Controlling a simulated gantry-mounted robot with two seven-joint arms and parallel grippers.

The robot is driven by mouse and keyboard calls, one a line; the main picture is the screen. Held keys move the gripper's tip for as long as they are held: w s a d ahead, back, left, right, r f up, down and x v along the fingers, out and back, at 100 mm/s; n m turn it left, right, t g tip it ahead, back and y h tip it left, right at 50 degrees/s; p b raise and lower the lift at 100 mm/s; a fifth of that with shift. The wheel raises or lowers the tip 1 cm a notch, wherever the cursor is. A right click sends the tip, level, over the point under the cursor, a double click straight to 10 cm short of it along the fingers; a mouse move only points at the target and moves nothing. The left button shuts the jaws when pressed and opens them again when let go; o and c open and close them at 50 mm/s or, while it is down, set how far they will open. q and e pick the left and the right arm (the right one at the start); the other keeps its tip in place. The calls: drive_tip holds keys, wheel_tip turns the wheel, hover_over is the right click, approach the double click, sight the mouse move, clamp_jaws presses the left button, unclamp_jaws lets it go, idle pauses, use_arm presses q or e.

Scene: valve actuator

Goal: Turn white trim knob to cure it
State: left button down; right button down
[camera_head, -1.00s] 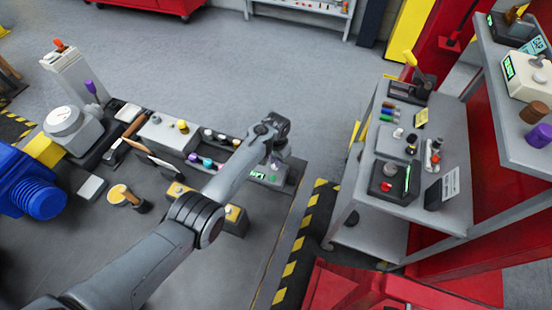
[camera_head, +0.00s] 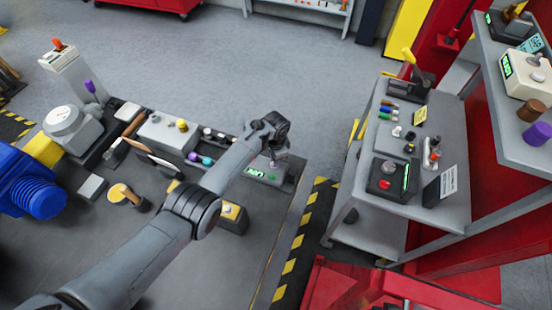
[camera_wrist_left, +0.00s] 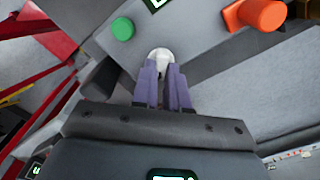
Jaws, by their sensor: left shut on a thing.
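In the left wrist view the two purple-grey fingers of my left gripper (camera_wrist_left: 163,85) are closed around a small white knob (camera_wrist_left: 161,57), which shows at their tips. A green button (camera_wrist_left: 122,28) is beside it on the grey panel. In the head view my left gripper (camera_head: 275,164) reaches down to a grey control box (camera_head: 266,170) with a lit green display. There, the knob is hidden or too small to make out. My right gripper is not in view.
An orange knob (camera_wrist_left: 262,13) stands near the gripper in the wrist view. In the head view a yellow-topped knob (camera_head: 120,194) and a blue motor (camera_head: 38,195) are at the left. A grey cart (camera_head: 440,155) with several controls stands at the right.

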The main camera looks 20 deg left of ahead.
use_arm(q)
drive_tip(key=c, duration=1.1)
unclamp_jaws()
drive_tip(key=shift+c, duration=0.2)
drive_tip(key=shift+r, duration=0.45)
wheel_tip(320, 180, up, 10)
drive_tip(key=p, duration=0.3)
